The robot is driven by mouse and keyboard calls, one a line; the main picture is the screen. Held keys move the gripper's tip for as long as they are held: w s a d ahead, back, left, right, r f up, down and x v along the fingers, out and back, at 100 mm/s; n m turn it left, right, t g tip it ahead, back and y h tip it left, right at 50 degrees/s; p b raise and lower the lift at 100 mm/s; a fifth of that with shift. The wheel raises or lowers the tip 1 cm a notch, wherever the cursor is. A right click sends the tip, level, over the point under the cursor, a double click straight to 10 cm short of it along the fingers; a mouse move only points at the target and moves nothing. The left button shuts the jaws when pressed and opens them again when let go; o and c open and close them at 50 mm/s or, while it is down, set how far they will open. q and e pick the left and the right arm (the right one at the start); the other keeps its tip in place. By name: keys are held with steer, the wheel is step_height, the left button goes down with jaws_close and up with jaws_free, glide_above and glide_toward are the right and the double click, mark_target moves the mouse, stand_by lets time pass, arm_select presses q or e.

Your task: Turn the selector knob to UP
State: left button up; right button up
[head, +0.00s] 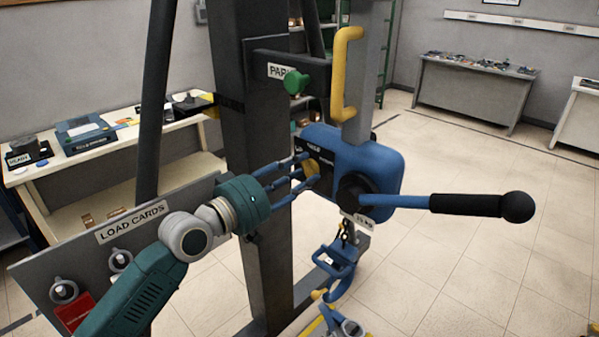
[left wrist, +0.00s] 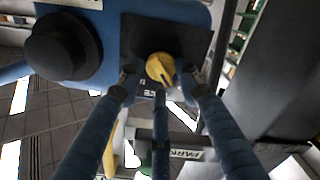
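The yellow selector knob (left wrist: 160,68) sits on a dark plate on the side of the blue hoist body (head: 370,170). In the head view the knob (head: 311,169) is partly hidden by my fingers. My left gripper (head: 305,170) reaches it from the left with blue fingers. In the left wrist view my left gripper (left wrist: 158,80) has its fingertips spread around the knob, with small gaps beside it. It looks open, and contact is not clear. Lettering on the plate is partly covered and too small to read. My right gripper is not in view.
A blue lever with a black grip (head: 465,205) sticks out right from the hoist. A green knob (head: 295,83) by a PARK sign and a yellow handle (head: 345,75) are above. A grey post (head: 255,150) stands behind my gripper. A LOAD CARDS board (head: 130,222) is at lower left.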

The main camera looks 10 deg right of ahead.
arm_select(q)
steer(key=shift+s+a, duration=0.1)
steer(key=shift+a, duration=0.1)
steer(key=v, duration=1.1)
steer(key=shift+a, duration=0.25)
steer(key=shift+s, duration=0.1)
